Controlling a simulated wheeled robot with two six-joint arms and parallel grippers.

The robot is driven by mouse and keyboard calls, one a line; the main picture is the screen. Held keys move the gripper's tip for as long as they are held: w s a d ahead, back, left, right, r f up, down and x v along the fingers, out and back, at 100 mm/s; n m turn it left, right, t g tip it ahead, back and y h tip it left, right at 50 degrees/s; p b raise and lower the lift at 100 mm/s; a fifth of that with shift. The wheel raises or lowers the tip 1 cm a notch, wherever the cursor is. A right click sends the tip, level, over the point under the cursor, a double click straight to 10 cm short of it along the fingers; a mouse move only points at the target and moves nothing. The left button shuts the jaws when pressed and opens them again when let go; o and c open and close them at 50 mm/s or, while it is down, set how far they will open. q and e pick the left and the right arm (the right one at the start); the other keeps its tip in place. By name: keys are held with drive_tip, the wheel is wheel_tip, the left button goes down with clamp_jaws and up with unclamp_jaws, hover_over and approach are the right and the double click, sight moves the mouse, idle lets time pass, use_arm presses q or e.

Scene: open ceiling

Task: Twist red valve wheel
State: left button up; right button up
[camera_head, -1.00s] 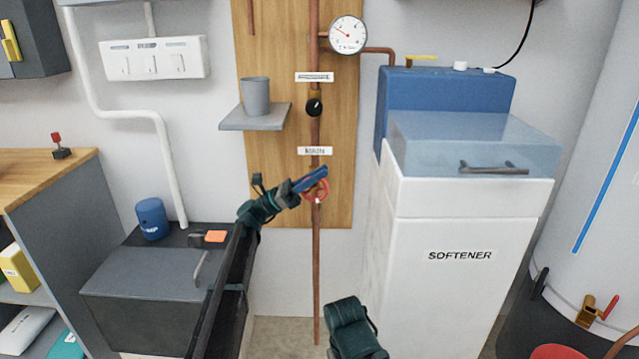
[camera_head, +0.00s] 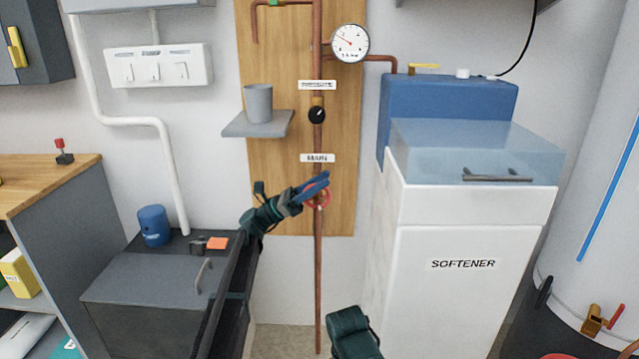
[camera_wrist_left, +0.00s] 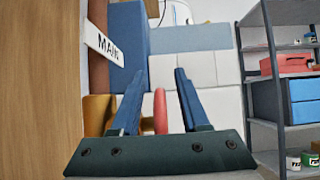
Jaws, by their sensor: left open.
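The red valve wheel (camera_head: 325,199) sits on the vertical copper pipe below the MAIN label (camera_head: 317,158). My left gripper (camera_head: 322,184) reaches it from the left, its blue fingers in front of the wheel and hiding part of it. In the left wrist view, the wheel shows edge-on as a red strip (camera_wrist_left: 160,112) between the two spread fingers (camera_wrist_left: 157,98). The gripper is open. Whether a finger touches the wheel I cannot tell.
A wooden board (camera_head: 343,170) backs the pipe. A grey shelf (camera_head: 258,124) with a grey cup (camera_head: 258,102) juts out above left. The white softener cabinet (camera_head: 462,225) stands close on the right. A black knob (camera_head: 316,115) and a gauge (camera_head: 350,43) are higher up.

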use_arm(q)
drive_tip(key=b+v, duration=0.7)
drive_tip(key=v, duration=0.7)
drive_tip(key=shift+b, duration=0.4)
drive_tip(key=shift+r, duration=0.1)
